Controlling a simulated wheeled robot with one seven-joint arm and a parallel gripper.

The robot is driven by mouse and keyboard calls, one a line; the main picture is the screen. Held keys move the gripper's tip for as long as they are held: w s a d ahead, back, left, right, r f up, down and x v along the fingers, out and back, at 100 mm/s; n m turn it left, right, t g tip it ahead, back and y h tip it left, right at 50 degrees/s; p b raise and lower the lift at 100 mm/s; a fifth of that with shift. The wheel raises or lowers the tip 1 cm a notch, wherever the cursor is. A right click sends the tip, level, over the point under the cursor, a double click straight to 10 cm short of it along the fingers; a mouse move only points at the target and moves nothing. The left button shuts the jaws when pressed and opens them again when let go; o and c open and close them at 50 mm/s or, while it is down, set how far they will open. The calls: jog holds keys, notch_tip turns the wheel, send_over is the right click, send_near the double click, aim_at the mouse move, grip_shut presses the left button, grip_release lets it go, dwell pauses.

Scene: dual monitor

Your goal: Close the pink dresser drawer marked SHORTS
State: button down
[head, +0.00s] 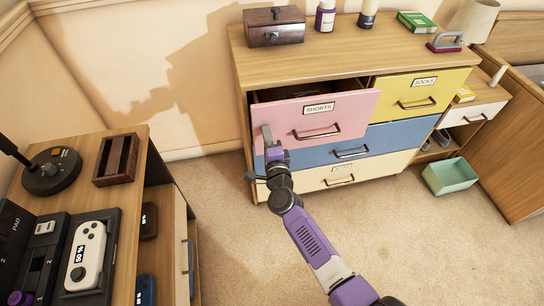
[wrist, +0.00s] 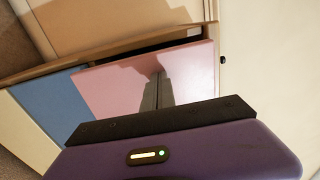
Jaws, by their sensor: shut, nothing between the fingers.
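The pink drawer (head: 340,108) labelled SHORTS is at the upper left of the wooden dresser (head: 238,57) in the head view. It stands partly open, with a dark gap along its top. Its front also shows in the wrist view (wrist: 112,88). My gripper (head: 266,134) is at the left part of the pink front, below and left of the label, with its fingers shut and empty. In the wrist view the dark fingers (wrist: 158,92) point at the pink front. I cannot tell whether they touch it. The drawer's handle (head: 317,132) is to the right of my gripper.
The yellow SOCKS drawer (head: 412,91), blue drawer (head: 365,146) and cream drawer (head: 322,178) look shut. A wooden box (head: 274,27) and bottles stand on top. A desk (head: 130,215) with devices is at left. A green bin (head: 450,176) sits right; carpet between is clear.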

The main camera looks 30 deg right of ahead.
jog(key=b+x, duration=0.2)
jog(key=x, duration=0.4)
jog(key=shift+w+f, duration=0.1)
jog(key=shift+w+r, duration=0.2)
jog(key=shift+w, duration=0.05)
jog(key=shift+d, duration=0.1)
